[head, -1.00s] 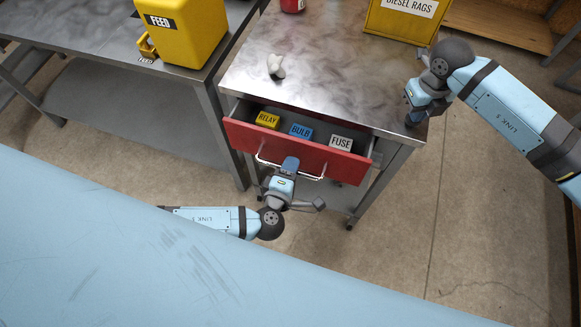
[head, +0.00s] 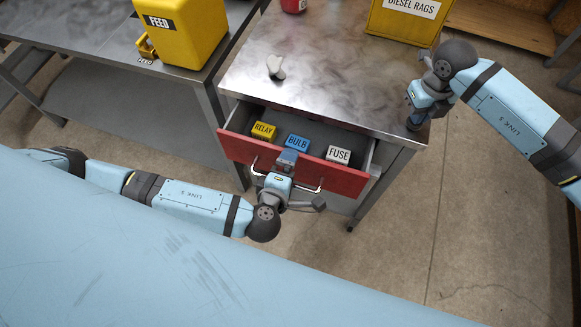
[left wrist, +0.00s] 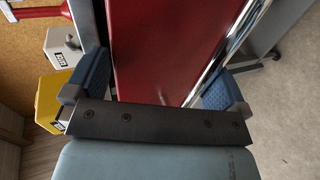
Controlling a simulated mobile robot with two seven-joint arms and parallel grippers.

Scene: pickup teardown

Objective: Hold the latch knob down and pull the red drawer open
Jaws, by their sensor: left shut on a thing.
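The red drawer (head: 325,178) stands partly open in the metal-topped bench, with yellow RELAY, blue BULB and white FUSE boxes inside. Its chrome handle (head: 311,188) runs along the front. My left gripper (head: 287,161) is shut on the handle at the drawer front. In the left wrist view, the red drawer front (left wrist: 160,45) and the shiny handle (left wrist: 240,35) show between the blue fingers (left wrist: 158,92). My right gripper (head: 415,121) points down at the bench's right front corner. I cannot make out the latch knob there; the gripper may hide it.
A pale grey, odd-shaped piece (head: 276,67) lies on the bench top (head: 330,75). A yellow DIESEL RAGS box (head: 403,20) and a red can (head: 293,4) stand at the back. A yellow FEED container (head: 185,30) is on the left table. Floor at right is clear.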

